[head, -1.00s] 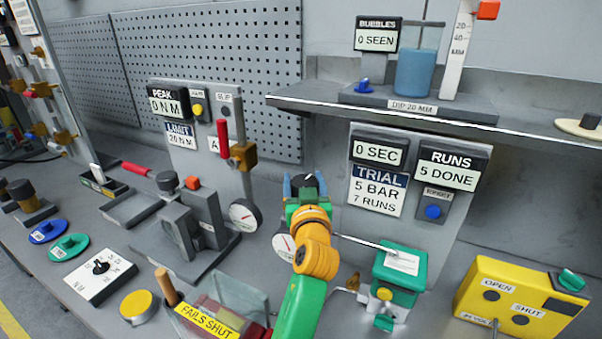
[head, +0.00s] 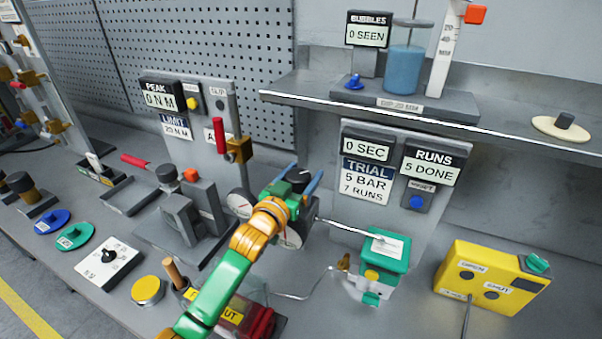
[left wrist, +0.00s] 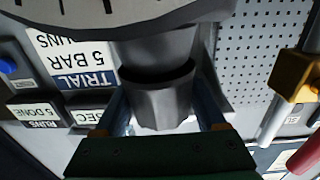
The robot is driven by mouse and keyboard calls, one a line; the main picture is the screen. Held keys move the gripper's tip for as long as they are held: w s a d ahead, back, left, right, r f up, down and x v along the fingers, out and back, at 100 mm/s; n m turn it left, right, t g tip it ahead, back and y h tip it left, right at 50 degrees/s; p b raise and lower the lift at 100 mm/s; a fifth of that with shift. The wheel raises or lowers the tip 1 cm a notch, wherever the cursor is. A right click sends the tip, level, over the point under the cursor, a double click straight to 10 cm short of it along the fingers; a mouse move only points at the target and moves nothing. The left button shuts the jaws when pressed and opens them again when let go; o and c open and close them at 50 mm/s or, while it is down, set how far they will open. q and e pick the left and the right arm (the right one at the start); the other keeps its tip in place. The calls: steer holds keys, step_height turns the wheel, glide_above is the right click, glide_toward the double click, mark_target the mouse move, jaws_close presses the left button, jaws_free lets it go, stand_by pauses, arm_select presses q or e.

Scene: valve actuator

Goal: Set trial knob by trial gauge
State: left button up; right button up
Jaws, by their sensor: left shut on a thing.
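The trial knob (head: 298,176), a dark round knob, sits in front of the trial panel, above the trial gauge (head: 291,239), a white dial partly hidden by my arm. My left gripper (head: 298,184) has its blue fingers on both sides of the knob. In the left wrist view the ribbed dark knob (left wrist: 160,104) stands between the fingers of my left gripper (left wrist: 164,108), which is shut on it. A pale dial with black ticks (left wrist: 100,12) fills the top edge there. The gauge needle cannot be read. My right gripper is not in view.
The trial sign (head: 367,180) reads 5 BAR, 7 RUNS; the runs display (head: 432,163) reads 5 DONE. A green-topped valve actuator (head: 384,250) and a yellow box (head: 490,284) stand to the right. A shelf (head: 300,94) overhangs behind. A red lever (head: 219,136) stands left.

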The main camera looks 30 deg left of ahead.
mark_target(298, 183)
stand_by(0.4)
arm_select(q)
steer(key=o, duration=1.3)
steer(key=shift+w+f, duration=0.2)
steer(key=shift+w, duration=0.15)
steer(key=shift+s+f, duration=0.1)
steer(key=shift+s, duration=0.25)
steer(key=s+b, duration=0.2)
steer(key=s, duration=0.3)
steer(key=shift+s, duration=0.7)
